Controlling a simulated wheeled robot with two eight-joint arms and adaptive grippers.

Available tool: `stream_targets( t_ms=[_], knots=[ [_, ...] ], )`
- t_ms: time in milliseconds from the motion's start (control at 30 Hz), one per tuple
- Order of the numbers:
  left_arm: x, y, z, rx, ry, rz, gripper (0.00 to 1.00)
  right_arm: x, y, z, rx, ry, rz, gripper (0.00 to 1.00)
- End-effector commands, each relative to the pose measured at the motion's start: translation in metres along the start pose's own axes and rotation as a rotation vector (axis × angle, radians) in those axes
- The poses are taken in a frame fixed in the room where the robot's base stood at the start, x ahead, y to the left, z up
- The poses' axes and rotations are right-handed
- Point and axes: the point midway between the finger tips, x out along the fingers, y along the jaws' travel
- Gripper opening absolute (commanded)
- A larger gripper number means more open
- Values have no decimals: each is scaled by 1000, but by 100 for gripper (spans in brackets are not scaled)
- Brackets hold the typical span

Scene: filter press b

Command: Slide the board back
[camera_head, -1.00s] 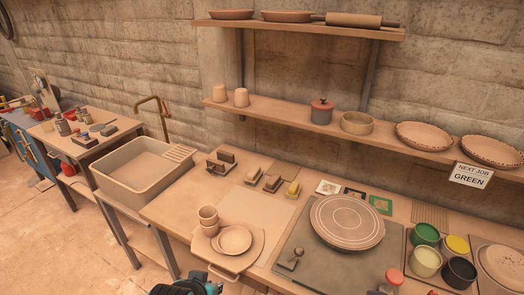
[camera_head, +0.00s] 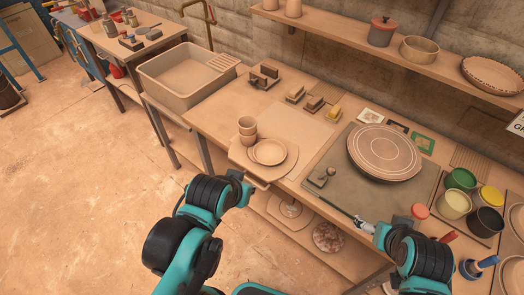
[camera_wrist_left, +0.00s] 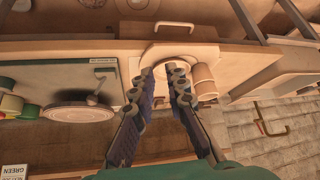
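The board (camera_head: 284,174) sticks out from the worktop's front edge, with a pale plate (camera_head: 269,151) and stacked cups (camera_head: 247,128) on it. My left gripper (camera_head: 243,178) is at the board's front left in the head view. In the wrist view its two fingers (camera_wrist_left: 164,76) are apart, with nothing between them; whether they touch the board is unclear. My right gripper (camera_head: 366,226) is by the worktop's front edge; its fingers are too small to read.
A grey slab (camera_head: 335,206) with a round ringed disc (camera_head: 384,148) lies right of the board. Paint pots (camera_head: 454,204) stand farther right. A sink (camera_head: 186,76) is at the left. A lower shelf (camera_head: 280,214) runs under the worktop. Open floor lies at front left.

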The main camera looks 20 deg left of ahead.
Motion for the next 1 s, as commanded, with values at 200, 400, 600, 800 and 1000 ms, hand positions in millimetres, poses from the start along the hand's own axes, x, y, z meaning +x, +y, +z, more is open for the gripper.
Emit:
stream_targets(
  t_ms=[200,400,600,800,1000],
  knots=[
    [0,0,0,0,0,0,14,0,0,0,0,0,0,84],
    [0,0,0,0,0,0,14,0,0,0,0,0,0,84],
    [1,-2,-2,4,-7,-2,0,0,0,0,0,0,0,84],
    [19,-23,-20,64,-89,-6,0,-1,0,-1,0,0,0,84],
    [60,-63,-37,173,-215,36,0,-2,0,-1,0,0,0,84]
  ],
)
